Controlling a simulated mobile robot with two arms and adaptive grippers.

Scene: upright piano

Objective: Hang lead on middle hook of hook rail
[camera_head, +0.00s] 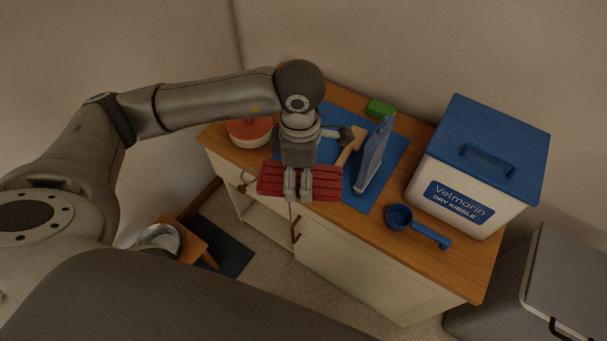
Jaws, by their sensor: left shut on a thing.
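My left gripper (298,188) points down over the front edge of the cabinet and is shut on a red, banded bundle (326,183). The bundle looks like the folded lead. It spreads out on both sides of the fingers, and its middle is hidden behind them. A small curved metal piece (244,182) shows at its left end; I cannot tell whether it is a clip on the bundle or a cabinet handle. I cannot make out a hook rail in this view. My right gripper is not in view.
The wooden cabinet top (432,264) bears a blue mat (394,160), an upright blue-grey thing (373,156), a green block (380,109), a blue scoop (418,226), a red-and-white bowl (248,132) and a kibble bin (456,196). A grey box (560,285) stands right; a low stool (193,242) stands left.

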